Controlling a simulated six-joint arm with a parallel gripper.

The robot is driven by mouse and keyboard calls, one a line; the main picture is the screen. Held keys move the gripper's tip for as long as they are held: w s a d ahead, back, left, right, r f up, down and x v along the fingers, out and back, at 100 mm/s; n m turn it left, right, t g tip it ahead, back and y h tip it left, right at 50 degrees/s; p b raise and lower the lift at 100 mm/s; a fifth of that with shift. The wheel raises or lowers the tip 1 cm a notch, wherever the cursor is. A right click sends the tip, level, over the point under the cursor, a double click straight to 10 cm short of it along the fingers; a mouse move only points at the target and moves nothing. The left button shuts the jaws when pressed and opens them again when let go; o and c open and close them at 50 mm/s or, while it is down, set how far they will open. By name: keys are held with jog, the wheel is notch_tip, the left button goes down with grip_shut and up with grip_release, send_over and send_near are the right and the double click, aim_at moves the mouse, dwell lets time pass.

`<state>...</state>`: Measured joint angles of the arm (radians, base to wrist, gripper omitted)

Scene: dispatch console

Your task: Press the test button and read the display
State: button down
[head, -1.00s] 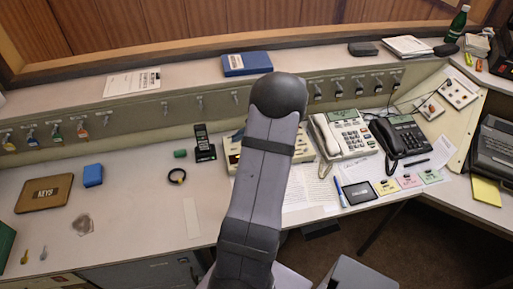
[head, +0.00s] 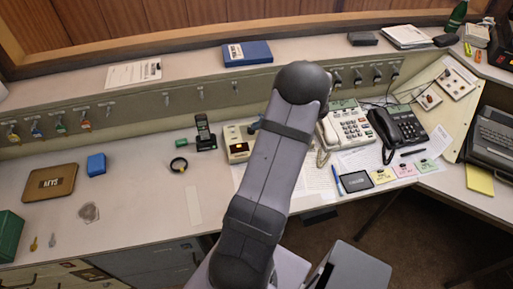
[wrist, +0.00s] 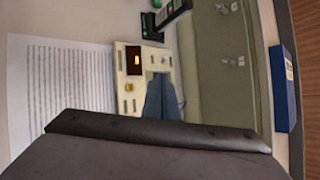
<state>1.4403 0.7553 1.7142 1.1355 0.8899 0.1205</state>
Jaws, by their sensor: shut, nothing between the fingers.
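A cream box with a dark display window (head: 237,148) stands left of the cream desk phone, partly hidden by my arm in the head view. In the wrist view the cream box (wrist: 122,102) appears turned sideways. Its dark display (wrist: 134,60) shows a small lit orange mark, too small to read. A yellow button (wrist: 130,87) sits beside the display. My gripper (wrist: 160,76) is shut and empty, its blue-grey fingers over the box's right part. I cannot tell whether the tips touch it. In the head view my gripper (head: 253,127) is mostly hidden behind my arm.
The cream desk phone (head: 346,126) is to the right. Printed sheets (wrist: 60,85) lie in front. The desk's left middle is mostly clear.

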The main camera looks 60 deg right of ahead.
jog(key=shift+f+b, duration=3)
jog(key=shift+f, duration=1.25)
jog(key=shift+f, duration=0.1)
jog(key=shift+f+b, duration=0.3)
jog(key=shift+b, duration=0.15)
jog(key=shift+f+b, duration=0.35)
jog(key=shift+b, duration=0.05)
jog(key=shift+r+p, duration=0.5)
jog(key=shift+r, duration=0.3)
jog(key=shift+r, duration=0.1)
jog(key=shift+r+p, duration=1.75)
jog(key=shift+r, duration=0.65)
